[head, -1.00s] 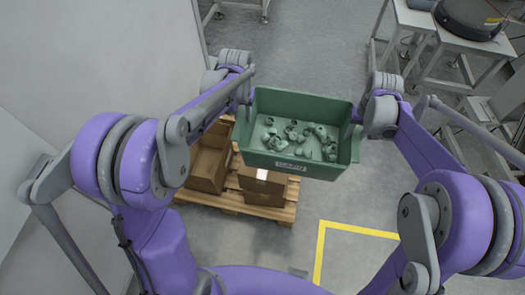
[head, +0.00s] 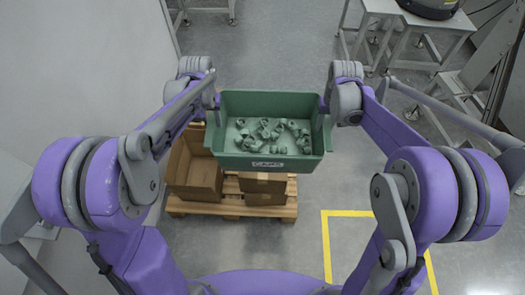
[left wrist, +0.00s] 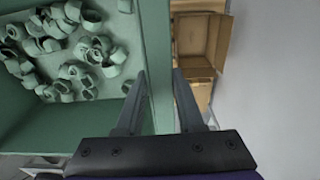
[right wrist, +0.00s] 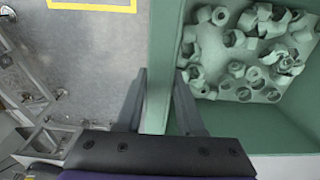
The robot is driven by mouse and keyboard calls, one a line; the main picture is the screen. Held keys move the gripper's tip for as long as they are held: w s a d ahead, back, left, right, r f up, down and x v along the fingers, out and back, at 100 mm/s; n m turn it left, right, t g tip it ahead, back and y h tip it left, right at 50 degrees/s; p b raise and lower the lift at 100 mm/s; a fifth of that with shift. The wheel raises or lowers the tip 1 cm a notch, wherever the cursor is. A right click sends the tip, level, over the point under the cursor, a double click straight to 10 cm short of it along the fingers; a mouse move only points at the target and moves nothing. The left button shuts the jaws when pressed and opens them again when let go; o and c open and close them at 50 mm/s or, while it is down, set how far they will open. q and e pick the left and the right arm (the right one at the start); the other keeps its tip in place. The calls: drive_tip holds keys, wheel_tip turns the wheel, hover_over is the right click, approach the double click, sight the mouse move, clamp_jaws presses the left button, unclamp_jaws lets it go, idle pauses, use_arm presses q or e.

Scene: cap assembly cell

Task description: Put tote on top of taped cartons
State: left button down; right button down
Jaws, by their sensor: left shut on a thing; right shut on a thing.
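The green tote (head: 268,163) holds several green caps and hangs between my two grippers in the head view. Its label faces me. My left gripper (left wrist: 155,85) is shut on the tote's left wall, which runs between its fingers in the left wrist view. My right gripper (right wrist: 160,85) is shut on the tote's opposite wall in the right wrist view. The taped cartons (head: 263,187) sit on the pallet, below the tote's front edge in the head view. The tote hides part of them, and I cannot see contact between them.
An open, empty carton (head: 198,172) stands on the wooden pallet (head: 232,209) left of the taped cartons; it also shows in the left wrist view (left wrist: 203,40). A yellow floor line (head: 347,213) lies right of the pallet. Grey tables (head: 425,20) stand at the back right.

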use_arm(q)
drive_tip(key=shift+a, duration=0.4)
use_arm(e)
drive_tip(key=shift+a, duration=0.45)
use_arm(q)
drive_tip(key=shift+d, duration=0.1)
use_arm(e)
drive_tip(key=shift+f, duration=0.1)
